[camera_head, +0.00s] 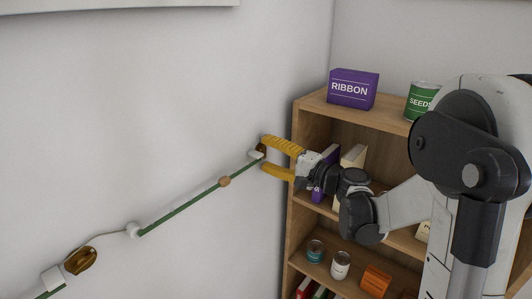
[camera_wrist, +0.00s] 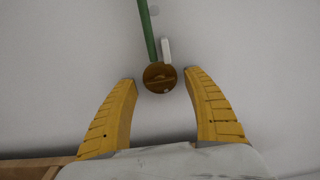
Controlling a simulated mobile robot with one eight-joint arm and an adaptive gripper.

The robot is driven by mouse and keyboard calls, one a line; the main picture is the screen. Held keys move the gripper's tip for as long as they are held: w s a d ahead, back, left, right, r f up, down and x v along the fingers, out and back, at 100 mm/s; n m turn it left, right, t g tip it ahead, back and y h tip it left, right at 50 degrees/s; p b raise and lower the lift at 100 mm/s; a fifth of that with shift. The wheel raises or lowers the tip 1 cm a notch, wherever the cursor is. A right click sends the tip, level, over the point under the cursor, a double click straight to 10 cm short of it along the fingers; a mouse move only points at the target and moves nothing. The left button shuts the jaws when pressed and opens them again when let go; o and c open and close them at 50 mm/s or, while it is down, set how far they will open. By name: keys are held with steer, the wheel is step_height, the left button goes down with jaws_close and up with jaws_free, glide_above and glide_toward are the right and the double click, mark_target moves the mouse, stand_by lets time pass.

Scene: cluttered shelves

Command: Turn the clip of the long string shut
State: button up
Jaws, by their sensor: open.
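A green string (camera_head: 185,207) runs slanting up the white wall toward the shelf, with a tan bead (camera_head: 224,181) on it. At its upper end is a small round brown clip (camera_head: 262,149), partly hidden by my gripper in the head view. In the wrist view the clip (camera_wrist: 160,77) is a brown disc with a slot-like line, at the end of the green string (camera_wrist: 147,30). My gripper (camera_head: 264,156) is open and empty. In the wrist view its yellow fingers (camera_wrist: 160,80) lie to either side of the clip, with a gap on both sides.
A second brown clip (camera_head: 80,261) hangs lower left, beside a white bracket (camera_head: 53,279) and another green length. A white mount (camera_head: 133,230) holds the green string's lower end. A wooden shelf (camera_head: 293,165) with books, cans and a purple ribbon box (camera_head: 352,89) stands close right of my gripper.

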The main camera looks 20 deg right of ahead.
steer(key=shift+w+a, duration=0.15)
steer(key=shift+w, duration=0.05)
steer(key=c, duration=1.2)
steer(key=shift+m, duration=0.3)
steer(key=shift+m+b, duration=1.8)
steer(key=shift+m, duration=2.4)
